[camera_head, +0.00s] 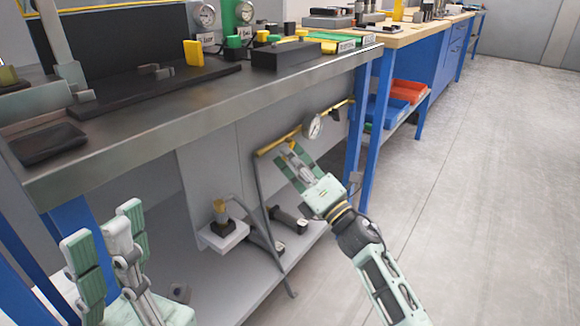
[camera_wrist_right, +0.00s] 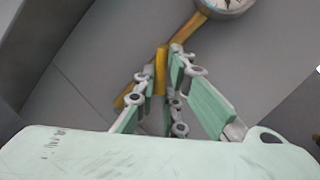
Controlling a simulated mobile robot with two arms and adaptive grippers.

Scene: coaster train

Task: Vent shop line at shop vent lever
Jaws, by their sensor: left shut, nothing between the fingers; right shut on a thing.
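A yellow shop air line (camera_head: 270,148) runs along the panel under the bench, with a round gauge (camera_head: 313,126) on it. The line (camera_wrist_right: 186,34) and gauge (camera_wrist_right: 226,4) also show in the right wrist view. My right gripper (camera_head: 287,155) is at the left part of the line, shut on a narrow yellow lever (camera_wrist_right: 160,70). The lever stands between the fingers in the wrist view; the fingers partly hide it and its joint with the line. My left gripper (camera_head: 105,245) is shut and empty, low at the left in front of the bench, away from the line.
The metal bench top (camera_head: 210,108) overhangs the line. A lower shelf (camera_head: 225,290) carries a white block with a dark fitting (camera_head: 221,222) and dark cylindrical parts. A blue bench leg (camera_head: 374,130) stands right of the gauge. The floor (camera_head: 480,200) at right is clear.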

